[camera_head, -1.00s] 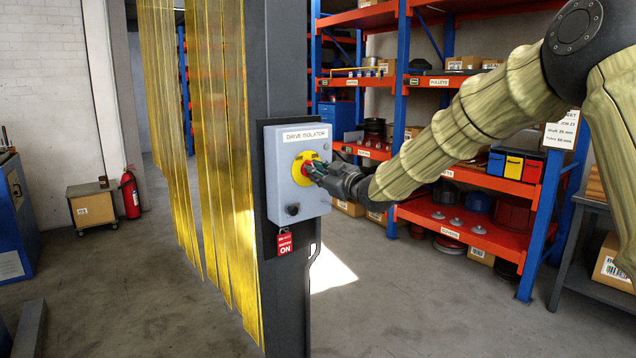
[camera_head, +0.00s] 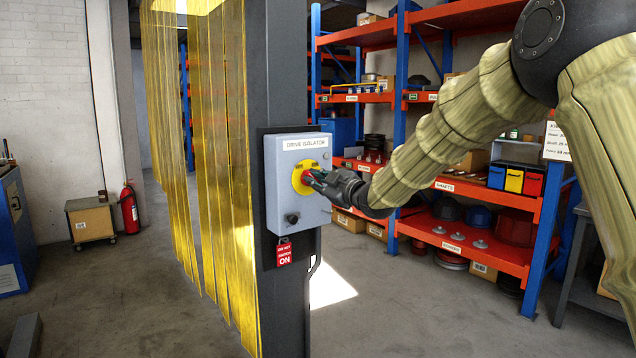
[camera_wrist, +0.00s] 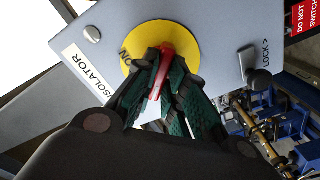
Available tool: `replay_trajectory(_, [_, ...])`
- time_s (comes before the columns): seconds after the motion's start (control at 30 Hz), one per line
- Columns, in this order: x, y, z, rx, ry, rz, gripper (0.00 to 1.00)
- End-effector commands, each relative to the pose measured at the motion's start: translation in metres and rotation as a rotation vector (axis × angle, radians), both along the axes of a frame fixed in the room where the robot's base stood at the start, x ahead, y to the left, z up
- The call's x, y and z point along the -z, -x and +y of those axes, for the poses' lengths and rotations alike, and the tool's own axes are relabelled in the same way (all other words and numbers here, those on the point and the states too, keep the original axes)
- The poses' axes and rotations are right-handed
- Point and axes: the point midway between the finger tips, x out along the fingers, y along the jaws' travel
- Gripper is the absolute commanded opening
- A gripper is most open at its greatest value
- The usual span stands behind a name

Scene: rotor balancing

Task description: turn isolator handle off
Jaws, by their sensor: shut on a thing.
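The drive isolator is a grey box (camera_head: 285,195) on a dark post. Its front carries a yellow disc (camera_head: 297,176) with a red handle (camera_head: 307,177) in the middle. In the wrist view the red handle (camera_wrist: 168,58) stands across the yellow disc (camera_wrist: 190,40), near the word ON; the rest of the disc's lettering is hidden. My gripper (camera_head: 318,181) reaches in from the right, and its green-padded fingers (camera_wrist: 165,80) are shut on the handle from both sides. The fingers hide part of the handle and disc.
A red DO NOT SWITCH ON tag (camera_head: 284,253) hangs below the box, near a dark knob (camera_head: 292,218). Yellow strip curtains (camera_head: 225,160) hang left of the post. Orange shelving (camera_head: 470,240) stands behind my arm. Floor in front is clear.

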Motion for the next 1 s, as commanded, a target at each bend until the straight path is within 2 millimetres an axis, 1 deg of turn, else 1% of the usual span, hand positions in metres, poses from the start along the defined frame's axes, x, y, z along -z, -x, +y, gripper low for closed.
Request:
replay_trajectory(0.1, [0.002, 0.0, -0.002, 0.002, 0.002, 0.003, 0.0])
replay_trajectory(0.13, [0.002, 0.0, -0.002, 0.002, 0.002, 0.003, 0.18])
replay_trajectory(0.2, [0.002, 0.0, -0.001, 0.001, 0.002, 0.002, 0.31])
replay_trajectory(0.23, [0.002, 0.0, -0.001, 0.001, 0.002, 0.002, 0.34])
replay_trajectory(0.53, [0.001, 0.0, 0.0, 0.0, 0.001, 0.001, 0.34])
replay_trajectory(0.67, [0.0, 0.005, -0.005, 0.001, 0.0, 0.001, 0.34])
replay_trajectory(0.77, [0.0, 0.015, -0.012, 0.001, 0.0, 0.002, 0.34])
replay_trajectory(1.0, [0.0, 0.051, -0.038, 0.001, -0.001, 0.002, 0.34])
